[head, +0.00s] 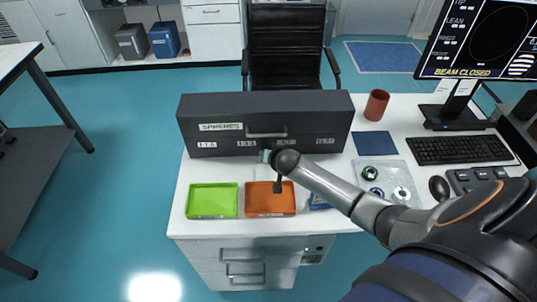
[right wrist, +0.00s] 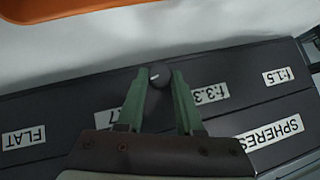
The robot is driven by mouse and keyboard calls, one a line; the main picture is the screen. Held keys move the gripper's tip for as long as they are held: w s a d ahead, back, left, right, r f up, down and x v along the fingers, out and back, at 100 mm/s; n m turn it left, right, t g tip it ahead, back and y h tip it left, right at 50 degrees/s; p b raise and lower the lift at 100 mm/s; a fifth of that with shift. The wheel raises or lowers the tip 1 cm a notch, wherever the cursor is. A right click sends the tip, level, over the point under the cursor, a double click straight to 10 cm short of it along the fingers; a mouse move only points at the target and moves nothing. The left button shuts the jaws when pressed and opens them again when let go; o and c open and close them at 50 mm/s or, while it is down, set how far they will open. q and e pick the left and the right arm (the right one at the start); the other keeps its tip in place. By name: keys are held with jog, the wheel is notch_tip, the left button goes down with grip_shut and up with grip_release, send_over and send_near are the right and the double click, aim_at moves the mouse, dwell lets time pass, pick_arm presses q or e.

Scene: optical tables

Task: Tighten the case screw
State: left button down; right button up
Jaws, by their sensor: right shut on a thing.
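The case (head: 330,115) is a long dark grey box labelled SPHERES, standing at the back of the white desk. Its lid looks shut, and small labels run along its front. The case screw (right wrist: 160,76) is a small dark round head with a light mark, on the front of the case in the right wrist view. My right gripper (head: 267,156) reaches the case front from the right. In the right wrist view the green fingertips of the right gripper (right wrist: 160,78) are shut on the screw from both sides. In the head view the gripper hides the screw. My left gripper is not in view.
A green tray (head: 212,213) and an orange tray (head: 270,212) lie in front of the case. To the right are a red cup (head: 376,105), a blue mat (head: 375,143), a clear tray (head: 366,162) with small round parts, a keyboard (head: 458,150) and a monitor.

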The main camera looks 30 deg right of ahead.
grip_shut()
